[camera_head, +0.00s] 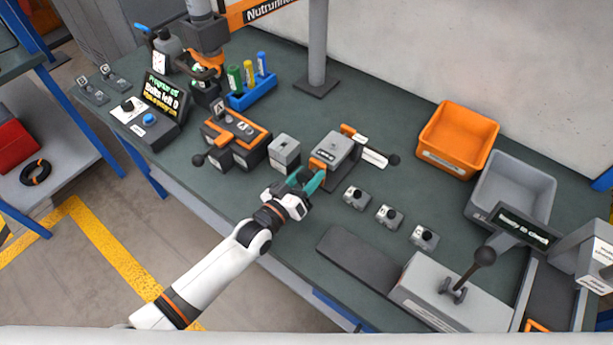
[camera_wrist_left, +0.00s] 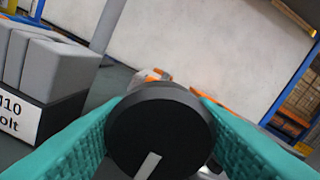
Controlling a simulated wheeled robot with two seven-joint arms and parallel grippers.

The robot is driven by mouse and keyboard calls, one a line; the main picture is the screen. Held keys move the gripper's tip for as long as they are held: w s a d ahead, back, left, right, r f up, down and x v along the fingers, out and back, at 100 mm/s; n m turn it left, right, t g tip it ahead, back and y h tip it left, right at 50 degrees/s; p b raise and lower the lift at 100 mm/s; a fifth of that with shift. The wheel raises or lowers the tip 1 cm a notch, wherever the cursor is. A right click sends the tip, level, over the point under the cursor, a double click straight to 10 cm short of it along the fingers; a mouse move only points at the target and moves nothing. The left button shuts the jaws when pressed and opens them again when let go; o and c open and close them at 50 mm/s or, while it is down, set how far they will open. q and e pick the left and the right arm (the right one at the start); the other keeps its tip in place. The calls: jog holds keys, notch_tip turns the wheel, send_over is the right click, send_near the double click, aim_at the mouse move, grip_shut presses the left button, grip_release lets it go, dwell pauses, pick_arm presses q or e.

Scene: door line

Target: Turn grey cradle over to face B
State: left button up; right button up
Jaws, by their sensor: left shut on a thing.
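The grey cradle (camera_head: 337,146) sits in a stand in the middle of the bench, its labelled flat face up; the label is too small to read. Orange bearing parts show at its near and far ends. My left gripper (camera_head: 312,182) is at its near end. In the left wrist view the teal fingers are shut on a black round knob (camera_wrist_left: 160,132) with a white mark pointing down and slightly left. In the head view the gripper hides this knob. My right gripper is not in view.
A grey box (camera_head: 285,150) labelled for M10 bolts stands close left of the cradle. A lever with a black knob (camera_head: 393,160) sticks out to the right. Several small knobbed blocks (camera_head: 389,216) sit to the near right. An orange bin (camera_head: 457,140) and a grey bin (camera_head: 512,190) stand further right.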

pick_arm(q)
jog(key=shift+f, duration=0.1)
jog(key=o, duration=1)
jog(key=shift+c, duration=0.2)
jog(key=b+v, duration=0.1)
jog(key=v, duration=1)
jog(key=shift+b, duration=0.35)
jog(key=shift+s+a, duration=0.3)
jog(key=shift+s, duration=0.15)
